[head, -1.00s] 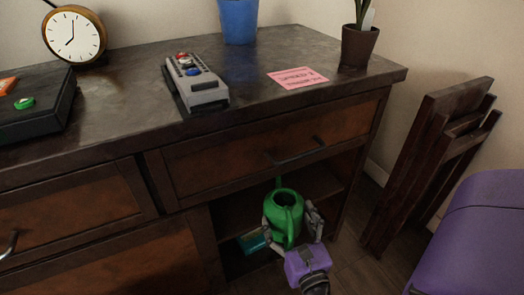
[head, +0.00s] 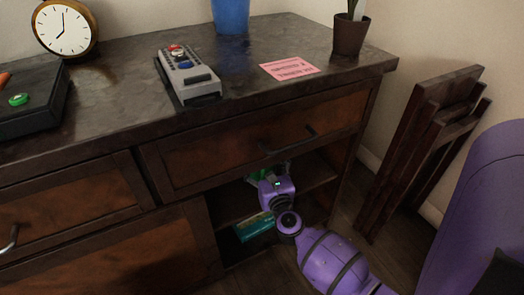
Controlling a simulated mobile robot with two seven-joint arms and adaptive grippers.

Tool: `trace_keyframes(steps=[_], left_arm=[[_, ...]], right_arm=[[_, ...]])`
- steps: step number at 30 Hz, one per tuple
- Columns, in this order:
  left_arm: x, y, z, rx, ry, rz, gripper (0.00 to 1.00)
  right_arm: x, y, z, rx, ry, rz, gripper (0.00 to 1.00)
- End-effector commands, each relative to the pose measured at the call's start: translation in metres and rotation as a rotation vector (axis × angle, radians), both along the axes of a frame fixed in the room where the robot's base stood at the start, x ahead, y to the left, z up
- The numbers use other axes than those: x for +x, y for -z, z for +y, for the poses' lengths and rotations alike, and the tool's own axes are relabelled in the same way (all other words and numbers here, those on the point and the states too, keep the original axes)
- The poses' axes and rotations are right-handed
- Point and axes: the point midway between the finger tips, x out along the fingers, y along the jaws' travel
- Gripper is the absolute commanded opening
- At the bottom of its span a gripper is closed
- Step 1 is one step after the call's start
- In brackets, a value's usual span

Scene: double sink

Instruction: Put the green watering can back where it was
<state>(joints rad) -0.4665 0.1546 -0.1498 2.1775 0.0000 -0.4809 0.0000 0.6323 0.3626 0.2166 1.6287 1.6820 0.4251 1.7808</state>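My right gripper (head: 275,188), purple and on a purple arm from the lower right, reaches into the open shelf bay of the dark wooden cabinet. It is at the upper compartment, just under the drawer. The green watering can (head: 284,168) is almost wholly hidden behind the gripper; only small green bits show around its top. The can has moved in together with the gripper, so it appears held. The fingers themselves are hidden. Whether the can touches the shelf board (head: 318,176) cannot be seen. My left gripper is not in view.
A teal box (head: 254,224) lies in the lower compartment below. A drawer with a dark handle (head: 288,142) is just above. A folded wooden chair (head: 425,150) leans at the right wall. The countertop holds a clock (head: 64,29), a grey device (head: 188,75) and a pink note (head: 290,68).

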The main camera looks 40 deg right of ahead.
Motion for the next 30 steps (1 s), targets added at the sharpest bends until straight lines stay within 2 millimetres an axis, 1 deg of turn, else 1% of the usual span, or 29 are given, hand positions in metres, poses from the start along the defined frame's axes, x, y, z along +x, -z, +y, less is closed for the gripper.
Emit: trace_keyframes(steps=[1, 3, 5, 13, 17, 18, 21, 22, 30], left_arm=[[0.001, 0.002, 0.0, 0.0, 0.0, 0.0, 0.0], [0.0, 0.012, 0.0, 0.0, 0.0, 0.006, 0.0], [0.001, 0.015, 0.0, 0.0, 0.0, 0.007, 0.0], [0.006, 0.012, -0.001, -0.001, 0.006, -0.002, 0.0], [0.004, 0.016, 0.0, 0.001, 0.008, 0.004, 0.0], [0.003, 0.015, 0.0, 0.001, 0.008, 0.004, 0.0], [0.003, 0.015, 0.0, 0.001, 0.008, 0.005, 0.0], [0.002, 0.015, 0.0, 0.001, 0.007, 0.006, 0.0], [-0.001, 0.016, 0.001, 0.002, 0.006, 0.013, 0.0]], right_arm=[[0.011, -0.003, -0.005, -0.004, 0.0, -0.005, 0.36], [0.008, 0.012, -0.004, -0.003, -0.001, 0.001, 0.36], [0.008, 0.016, -0.003, -0.002, -0.001, 0.001, 0.36], [0.008, 0.013, -0.003, -0.001, 0.0, -0.003, 0.36], [0.008, 0.018, -0.003, 0.0, 0.0, -0.003, 0.35], [0.007, 0.019, -0.003, 0.0, 0.0, 0.0, 0.84], [0.007, 0.018, -0.003, 0.0, 0.0, 0.0, 0.98], [0.007, 0.018, -0.003, 0.0, 0.0, 0.0, 1.0], [0.007, 0.018, -0.003, 0.0, 0.0, 0.0, 1.0]])
